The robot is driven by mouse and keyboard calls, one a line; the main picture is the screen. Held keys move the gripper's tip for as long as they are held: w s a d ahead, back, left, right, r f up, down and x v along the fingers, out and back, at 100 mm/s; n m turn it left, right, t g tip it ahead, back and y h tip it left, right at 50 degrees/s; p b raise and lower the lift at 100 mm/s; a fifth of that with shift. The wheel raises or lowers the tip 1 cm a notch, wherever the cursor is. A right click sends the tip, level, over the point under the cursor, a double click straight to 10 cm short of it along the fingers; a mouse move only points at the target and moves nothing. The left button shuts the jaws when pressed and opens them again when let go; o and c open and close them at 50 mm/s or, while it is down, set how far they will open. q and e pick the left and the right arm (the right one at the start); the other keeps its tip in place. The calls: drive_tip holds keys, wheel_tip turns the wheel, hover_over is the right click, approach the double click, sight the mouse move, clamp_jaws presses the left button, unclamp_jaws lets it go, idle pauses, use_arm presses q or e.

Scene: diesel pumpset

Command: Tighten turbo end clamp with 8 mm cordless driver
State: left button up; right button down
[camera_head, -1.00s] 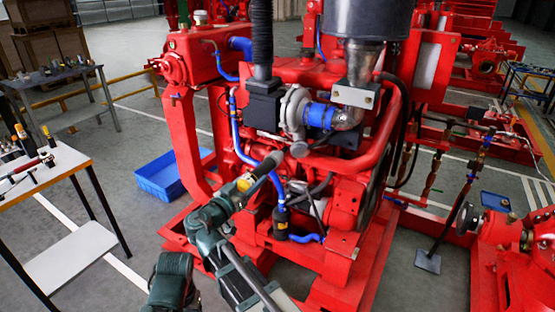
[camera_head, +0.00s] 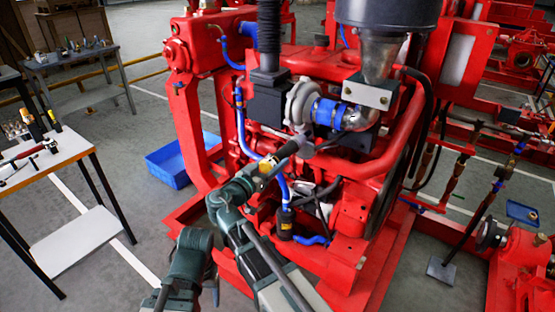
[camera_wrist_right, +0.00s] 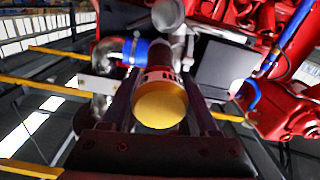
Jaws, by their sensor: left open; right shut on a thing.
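The turbo (camera_head: 300,102) is a silver housing on the red engine. A blue hose (camera_head: 326,112) with metal bands joins it to a silver elbow; the hose also shows in the right wrist view (camera_wrist_right: 142,52). My right gripper (camera_head: 262,172) is shut on the cordless driver (camera_head: 286,152), whose nose points up at the area just below the turbo and hose. In the right wrist view the driver's gold round end (camera_wrist_right: 160,105) sits between the dark fingers and hides its tip. Contact with a clamp cannot be seen. My left gripper (camera_head: 188,294) is low, left of the right arm, apart from the engine.
A white-topped table (camera_head: 62,155) with tools stands at the left. A blue bin (camera_head: 168,165) lies on the floor behind the red frame. A black vertical hose (camera_head: 268,40) and a thick red pipe (camera_head: 375,160) flank the turbo area.

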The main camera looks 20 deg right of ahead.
sight(284, 153)
drive_tip(key=shift+s+a, duration=0.1)
drive_tip(key=shift+x, duration=2.35)
drive_tip(key=shift+w+d+r, duration=0.15)
drive_tip(key=shift+w+d, duration=0.25)
drive_tip(key=shift+d, duration=0.05)
idle(2.3)
drive_tip(key=shift+s+a, duration=0.15)
idle(0.8)
